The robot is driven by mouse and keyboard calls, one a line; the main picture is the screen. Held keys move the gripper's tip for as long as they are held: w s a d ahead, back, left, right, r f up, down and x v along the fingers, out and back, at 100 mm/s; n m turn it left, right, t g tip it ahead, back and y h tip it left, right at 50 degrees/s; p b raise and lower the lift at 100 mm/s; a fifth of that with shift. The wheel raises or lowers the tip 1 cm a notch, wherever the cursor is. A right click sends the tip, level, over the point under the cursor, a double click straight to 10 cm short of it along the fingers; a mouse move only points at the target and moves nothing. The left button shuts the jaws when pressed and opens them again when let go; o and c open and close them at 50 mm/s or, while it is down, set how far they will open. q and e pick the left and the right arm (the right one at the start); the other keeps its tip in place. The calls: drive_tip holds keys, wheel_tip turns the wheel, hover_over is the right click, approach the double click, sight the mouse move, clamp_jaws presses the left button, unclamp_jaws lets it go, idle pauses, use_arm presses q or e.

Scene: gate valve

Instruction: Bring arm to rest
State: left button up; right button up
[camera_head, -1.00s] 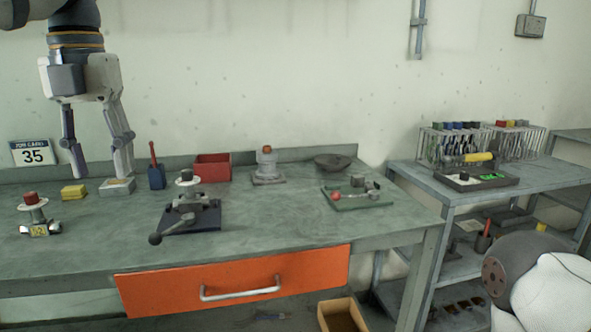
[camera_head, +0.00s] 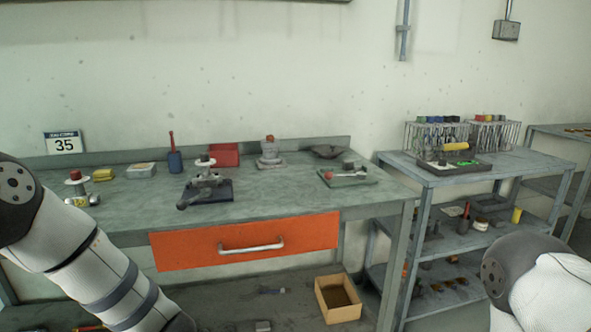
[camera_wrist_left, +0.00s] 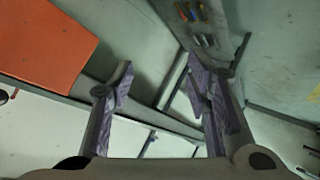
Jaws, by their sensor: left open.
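In the head view my left arm (camera_head: 85,255) comes in from the left and hangs low in front of the bench; its gripper is outside that view. In the left wrist view my left gripper (camera_wrist_left: 158,88) is open, its two fingers apart with nothing between them. On the bench (camera_head: 300,205), a small valve (camera_head: 207,177) with a lever stands on a dark plate, and a red-topped valve (camera_head: 76,183) stands at the left, partly close behind my arm. My right arm (camera_head: 535,285) shows at the lower right; its gripper is not in view.
An orange drawer (camera_head: 245,242) is shut in the bench front; it also fills the upper left of the left wrist view (camera_wrist_left: 40,45). An open box (camera_head: 338,298) sits below. A shelf unit (camera_head: 480,172) with racks and a tray stands at the right.

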use_arm(q)
drive_tip(key=s+d+f+m+g+h, duration=0.1)
drive_tip(key=s+d+f+m+h, duration=0.3)
drive_tip(key=s+f+m, duration=0.5)
drive_tip(key=s+d+f+m+g+h, duration=0.1)
drive_tip(key=s+f+m+g+h, duration=0.1)
drive_tip(key=s, duration=1.3)
drive_tip(key=s+d+f+m+g+h, duration=0.2)
drive_tip(key=s+g, duration=0.4)
drive_tip(key=s, duration=0.9)
drive_tip(key=f+m, duration=0.1)
drive_tip(key=m, duration=0.1)
drive_tip(key=shift+d+f+m, duration=0.15)
drive_tip(key=shift+d+m, duration=0.1)
drive_tip(key=shift+m, duration=0.15)
